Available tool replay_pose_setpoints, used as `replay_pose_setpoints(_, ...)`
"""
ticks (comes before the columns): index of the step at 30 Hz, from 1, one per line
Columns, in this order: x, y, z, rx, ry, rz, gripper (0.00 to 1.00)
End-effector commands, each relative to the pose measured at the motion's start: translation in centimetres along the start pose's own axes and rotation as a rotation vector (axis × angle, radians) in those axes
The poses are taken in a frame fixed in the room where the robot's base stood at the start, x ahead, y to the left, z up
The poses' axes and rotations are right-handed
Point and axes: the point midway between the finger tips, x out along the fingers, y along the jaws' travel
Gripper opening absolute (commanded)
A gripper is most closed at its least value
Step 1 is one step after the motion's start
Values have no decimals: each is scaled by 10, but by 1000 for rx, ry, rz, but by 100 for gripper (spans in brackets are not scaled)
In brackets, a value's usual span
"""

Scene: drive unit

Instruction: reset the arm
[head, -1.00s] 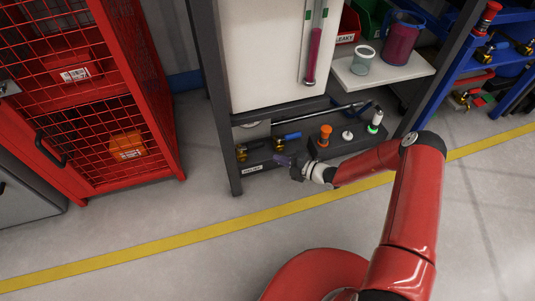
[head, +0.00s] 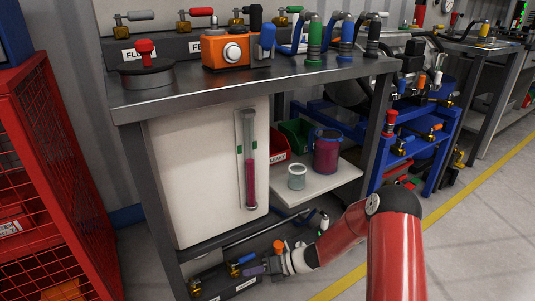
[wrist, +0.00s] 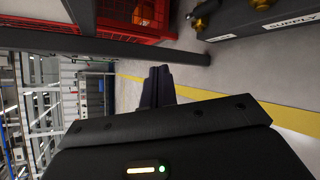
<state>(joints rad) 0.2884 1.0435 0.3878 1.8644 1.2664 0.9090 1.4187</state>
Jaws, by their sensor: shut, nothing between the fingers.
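My red arm (head: 345,235) reaches in from the lower right of the head view. My gripper (head: 262,268) is low, at the front of the workbench's bottom level, beside a blue-handled valve (head: 243,261) and an orange knob (head: 278,246). In the wrist view the two dark fingers (wrist: 158,84) are together, with nothing between them. Past them, that view shows floor and a yellow line (wrist: 215,101).
The metal workbench (head: 240,87) stands above my gripper, with a white tank (head: 195,170) below its top. A supply manifold (wrist: 250,15) is close in the wrist view. A red mesh cage (head: 50,180) stands left. Open floor (head: 450,250) lies right.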

Motion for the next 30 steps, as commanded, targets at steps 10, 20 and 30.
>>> replay_pose_setpoints(10, -92, 122, 13, -870, 379, -134, 0)
replay_pose_setpoints(20, -184, 225, -3, -1586, 794, -201, 0)
replay_pose_setpoints(30, -274, 314, -45, -2169, 1306, -207, 0)
